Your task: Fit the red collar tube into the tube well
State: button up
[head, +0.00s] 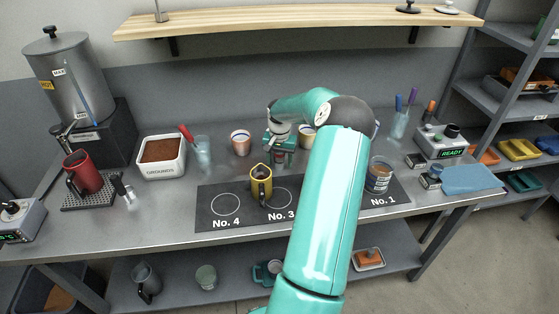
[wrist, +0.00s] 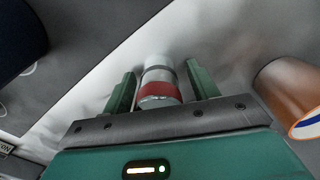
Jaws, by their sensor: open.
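The red collar tube (wrist: 158,84) shows in the wrist view as a pale, clear tube with a red band. It lies between the two green fingers of my gripper (wrist: 160,70), with a visible gap on each side. My gripper is open around it, not closed on it. In the head view my gripper (head: 281,146) is low over the back middle of the steel counter, behind the yellow mug; the tube is mostly hidden there by the gripper. I cannot pick out the tube well with certainty in either view.
A copper cup (wrist: 288,88) is close on the right in the wrist view. The yellow mug (head: 260,184) stands on the dark numbered mat (head: 240,218).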

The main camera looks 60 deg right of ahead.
jog(key=c, duration=1.2)
jog(key=shift+o, duration=0.2)
jog(key=shift+r, duration=0.1)
jog(key=shift+r, duration=0.9)
jog(key=s+a+r, duration=0.8)
jog(key=a+r, duration=0.3)
jog(key=shift+a, duration=0.25)
